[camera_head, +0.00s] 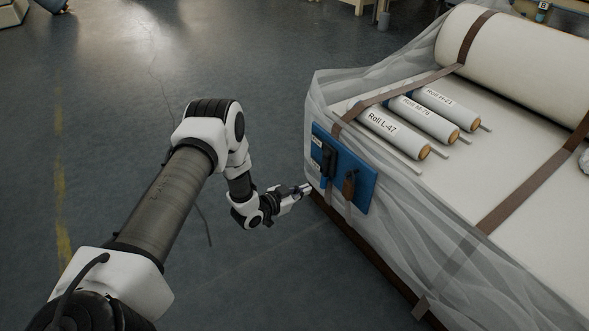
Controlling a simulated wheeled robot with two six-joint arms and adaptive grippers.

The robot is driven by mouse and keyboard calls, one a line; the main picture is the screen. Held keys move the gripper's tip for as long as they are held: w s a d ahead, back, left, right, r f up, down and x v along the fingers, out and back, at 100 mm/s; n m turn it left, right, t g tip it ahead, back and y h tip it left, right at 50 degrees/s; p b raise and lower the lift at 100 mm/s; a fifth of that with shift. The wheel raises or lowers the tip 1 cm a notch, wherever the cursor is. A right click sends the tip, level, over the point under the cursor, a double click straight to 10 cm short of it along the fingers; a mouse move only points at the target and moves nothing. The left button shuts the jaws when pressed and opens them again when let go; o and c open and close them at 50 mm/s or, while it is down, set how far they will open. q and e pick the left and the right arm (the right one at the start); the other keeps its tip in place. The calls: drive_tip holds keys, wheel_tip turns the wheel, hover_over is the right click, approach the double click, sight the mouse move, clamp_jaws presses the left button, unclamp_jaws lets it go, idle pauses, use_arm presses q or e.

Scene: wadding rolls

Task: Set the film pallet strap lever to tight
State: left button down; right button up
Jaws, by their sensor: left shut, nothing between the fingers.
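The film-wrapped pallet (470,255) stands at the right with brown straps over it. A blue panel (362,187) is fixed to its near left side. A black lever part (328,160) sits on the panel's left, with a small label above it that is too small to read. A brown tag-like piece (349,186) hangs on the panel's right half. My left gripper (306,188) is shut and empty, close to the panel's lower left edge and below the black part. I cannot tell whether it touches the film. The lever's setting cannot be read. My right gripper is not in view.
Rolls marked L-47 (393,132), M-76 (428,117) and H-21 (452,108) lie on the pallet top. A large cream roll (520,55) lies behind them. The dark floor (270,80) left of the pallet is clear.

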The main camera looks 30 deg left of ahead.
sight(321, 188)
use_arm(q)
drive_tip(key=w+f, duration=0.1)
drive_tip(key=w+d+f+b, duration=0.1)
drive_tip(key=w, duration=0.1)
drive_tip(key=w+f, duration=0.1)
drive_tip(key=shift+w+d+f, duration=0.15)
drive_tip(key=shift+d, duration=0.25)
drive_tip(key=shift+w+b, duration=0.2)
drive_tip(key=shift+b, duration=0.1)
drive_tip(key=shift+w+d, duration=0.1)
